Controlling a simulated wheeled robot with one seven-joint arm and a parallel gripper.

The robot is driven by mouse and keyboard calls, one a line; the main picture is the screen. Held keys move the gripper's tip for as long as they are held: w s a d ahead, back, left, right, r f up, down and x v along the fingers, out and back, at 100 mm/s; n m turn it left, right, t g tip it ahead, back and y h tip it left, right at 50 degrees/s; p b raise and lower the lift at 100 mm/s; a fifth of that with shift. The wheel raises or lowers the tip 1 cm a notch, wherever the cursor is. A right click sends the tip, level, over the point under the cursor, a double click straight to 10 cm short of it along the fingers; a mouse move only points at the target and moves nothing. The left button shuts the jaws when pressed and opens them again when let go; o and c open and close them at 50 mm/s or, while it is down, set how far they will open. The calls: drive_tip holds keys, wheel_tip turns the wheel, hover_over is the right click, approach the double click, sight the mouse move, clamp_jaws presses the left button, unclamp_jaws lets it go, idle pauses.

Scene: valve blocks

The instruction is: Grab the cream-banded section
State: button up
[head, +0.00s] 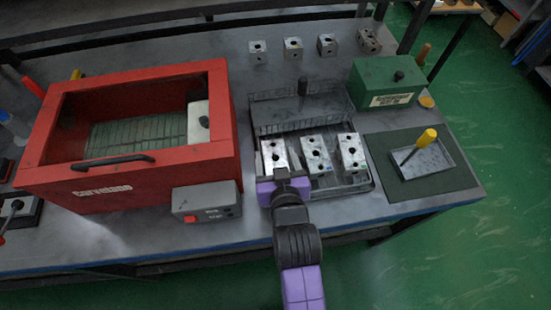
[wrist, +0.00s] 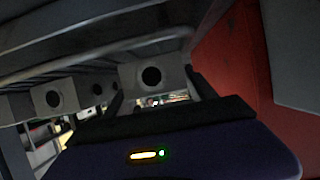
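I cannot make out a cream band on any block at this size. Three pale metal valve blocks with dark round holes stand in the wire tray (head: 372,186): a left block (head: 274,152), a middle block (head: 316,155) and a right block (head: 351,152). My gripper (head: 282,180) is at the near side of the left block and hides its lower part. In the wrist view a block (wrist: 150,75) with a round hole stands just beyond and between my fingertips (wrist: 162,100). The fingers look apart, with a gap between them; contact is not clear.
A red open-topped cabinet (head: 140,184) stands close on the left, with a grey control box (head: 206,201) in front. A raised mesh lid (head: 300,112) is behind the tray. Several blocks (head: 292,48) line the back. A green box (head: 385,84) and a shallow tray (head: 428,164) are right.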

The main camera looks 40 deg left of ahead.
clamp_jaws()
drive_tip(key=shift+r, duration=0.1)
drive_tip(key=shift+r, duration=0.1)
